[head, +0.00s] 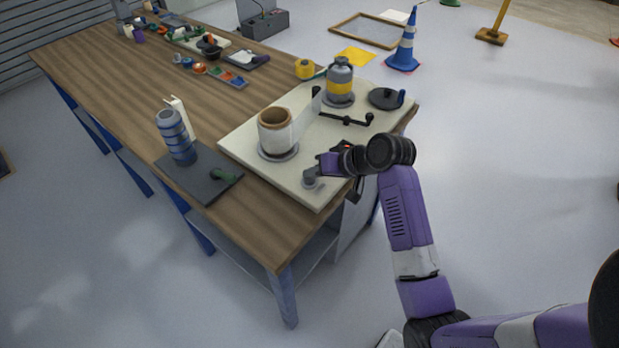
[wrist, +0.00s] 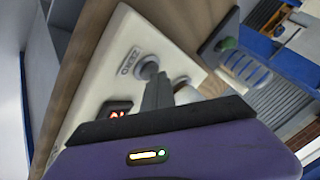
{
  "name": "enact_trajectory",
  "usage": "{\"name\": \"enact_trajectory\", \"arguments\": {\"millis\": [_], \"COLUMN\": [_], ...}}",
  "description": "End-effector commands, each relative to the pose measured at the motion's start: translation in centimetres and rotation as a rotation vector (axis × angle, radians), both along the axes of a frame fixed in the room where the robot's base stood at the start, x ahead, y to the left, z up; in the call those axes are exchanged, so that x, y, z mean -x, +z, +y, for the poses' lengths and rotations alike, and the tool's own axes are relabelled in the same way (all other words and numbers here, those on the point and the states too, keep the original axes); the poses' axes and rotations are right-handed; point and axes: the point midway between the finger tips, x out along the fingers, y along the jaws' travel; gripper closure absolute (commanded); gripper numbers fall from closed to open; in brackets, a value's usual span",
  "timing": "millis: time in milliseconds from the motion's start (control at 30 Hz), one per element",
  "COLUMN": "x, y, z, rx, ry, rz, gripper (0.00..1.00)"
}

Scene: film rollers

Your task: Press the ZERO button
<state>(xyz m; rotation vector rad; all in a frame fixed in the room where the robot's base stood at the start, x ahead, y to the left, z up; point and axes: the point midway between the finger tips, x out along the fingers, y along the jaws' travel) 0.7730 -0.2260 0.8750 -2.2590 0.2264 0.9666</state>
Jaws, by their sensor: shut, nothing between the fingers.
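The ZERO button is a round grey knob (wrist: 148,68) on a cream board (wrist: 98,88). The printed label ZERO (wrist: 128,61) is beside it in the wrist view. In the head view the button (head: 311,182) is near the board's front corner, partly covered by my gripper (head: 319,170). In the wrist view my gripper (wrist: 157,92) is shut and empty, its dark fingertips overlapping the button's lower edge. I cannot tell whether they touch it or how far it is pressed. A small black display with red digits (wrist: 113,112) is on the same board.
A film roll with a brown core (head: 276,132) stands on the board close to the button. Behind are a yellow-grey roller (head: 340,82) and a black crank (head: 346,119). A blue ribbed cylinder (head: 175,136) stands on a dark plate to the left. Bare wood lies in front.

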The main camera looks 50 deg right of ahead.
Motion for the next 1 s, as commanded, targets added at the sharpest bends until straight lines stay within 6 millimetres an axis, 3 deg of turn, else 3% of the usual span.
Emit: {"name": "enact_trajectory", "arguments": {"millis": [467,1000], "x": [0.0,0.1], "y": [-0.3,1.5], "z": [0.1,0.1], "rx": [-0.002,-0.001], "ry": [0.001,0.001], "rz": [0.002,0.002], "gripper": [1.0,1.0]}}
